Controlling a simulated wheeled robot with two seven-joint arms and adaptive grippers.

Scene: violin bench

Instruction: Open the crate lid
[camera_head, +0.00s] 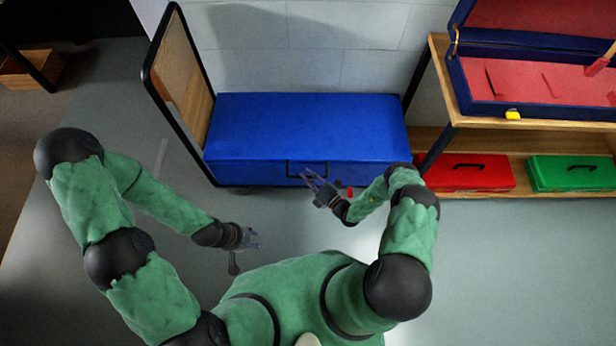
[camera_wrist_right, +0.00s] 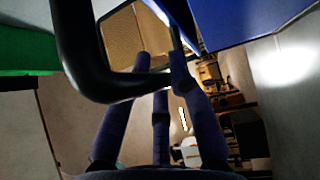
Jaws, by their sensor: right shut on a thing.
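The blue crate (camera_head: 222,177) stands on the floor against the wall, and its lid (camera_head: 310,120) lies flat and closed. A black loop handle (camera_head: 293,170) sits on its front face; in the right wrist view the handle (camera_wrist_right: 85,75) is large and runs across between the fingers. My right gripper (camera_head: 313,178) is at the handle, in front of the crate, and is shut on it. The right gripper's fingers also show in the right wrist view (camera_wrist_right: 160,72). My left gripper (camera_head: 255,240) hangs lower left of the crate, apart from it; its fingers are too small to judge.
On the right a wooden shelf (camera_head: 440,75) holds an open violin case (camera_head: 530,60) above, and a red box (camera_head: 470,172) and green box (camera_head: 570,172) below. Bare grey floor lies in front.

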